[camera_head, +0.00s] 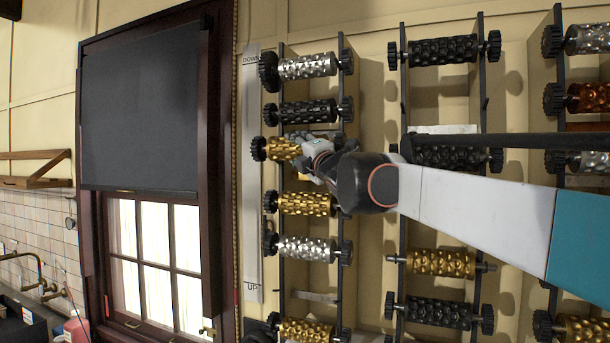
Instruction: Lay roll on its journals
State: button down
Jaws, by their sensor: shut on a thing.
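My gripper (303,149) is shut on a gold embossed roll (280,149) at the left rack (342,180). The roll lies roughly level, with a black gear (258,149) on its left end. This gear sits a little further left than most gears in the column. My gripper and wrist hide the roll's right end. I cannot tell whether its journals touch the rack's uprights. A black roll (305,112) is above it, and another gold roll (305,203) is below it.
A silver roll (305,66) is at the column's top; another silver roll (304,249) and a gold roll (308,331) are lower. Racks with more rolls stand right, including a black roll (443,50). A dark-framed window (155,240) is left. My arm crosses the right side.

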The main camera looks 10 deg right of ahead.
jog(key=w+d+f+b, duration=0.1)
jog(key=w+d+f, duration=0.1)
jog(key=w, duration=0.3)
jog(key=shift+d, duration=0.75)
jog(key=shift+s, duration=0.1)
jog(key=c, duration=0.9)
grip_release()
jog(key=shift+o, duration=0.4)
jog(key=shift+s, duration=0.1)
